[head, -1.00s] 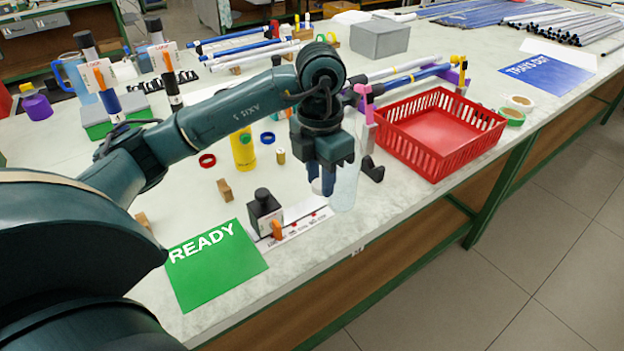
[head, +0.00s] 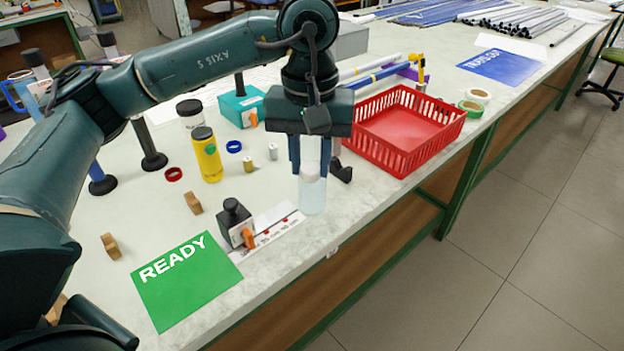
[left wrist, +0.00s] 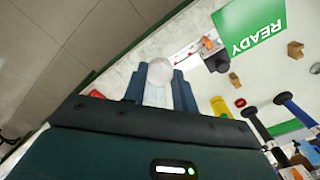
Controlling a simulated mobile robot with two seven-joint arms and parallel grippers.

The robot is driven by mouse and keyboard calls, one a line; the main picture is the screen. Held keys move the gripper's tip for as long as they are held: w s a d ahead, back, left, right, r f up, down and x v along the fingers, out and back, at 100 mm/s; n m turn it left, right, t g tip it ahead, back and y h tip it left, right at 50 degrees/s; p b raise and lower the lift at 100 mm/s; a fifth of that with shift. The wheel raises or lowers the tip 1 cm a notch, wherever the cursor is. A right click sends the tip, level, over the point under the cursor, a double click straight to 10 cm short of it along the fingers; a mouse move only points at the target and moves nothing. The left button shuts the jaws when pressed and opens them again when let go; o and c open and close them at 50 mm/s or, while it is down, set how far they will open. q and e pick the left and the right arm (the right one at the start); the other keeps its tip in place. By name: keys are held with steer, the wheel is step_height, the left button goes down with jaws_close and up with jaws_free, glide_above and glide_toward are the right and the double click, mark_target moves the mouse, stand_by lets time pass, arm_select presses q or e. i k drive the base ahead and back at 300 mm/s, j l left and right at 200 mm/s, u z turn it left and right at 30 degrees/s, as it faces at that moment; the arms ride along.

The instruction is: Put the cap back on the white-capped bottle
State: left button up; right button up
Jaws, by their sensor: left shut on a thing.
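A clear, pale bottle (head: 313,198) stands near the table's front edge, right of the printed strip. My right gripper is not in view.
A red basket (head: 447,125) is behind and to the right. A black block with an orange part (head: 234,219) stands left of the bottle, beside the green READY sheet (head: 183,277). A yellow bottle (head: 207,158) and small cylinders stand further left. The table edge is close in front.

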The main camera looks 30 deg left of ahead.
mark_target(312, 196)
steer(key=i+u, duration=0.1)
steer(key=u, duration=0.25)
steer(key=i+l+u, duration=0.1)
steer(key=u, duration=0.25)
steer(key=i+l+u, duration=0.1)
steer(key=u, duration=0.25)
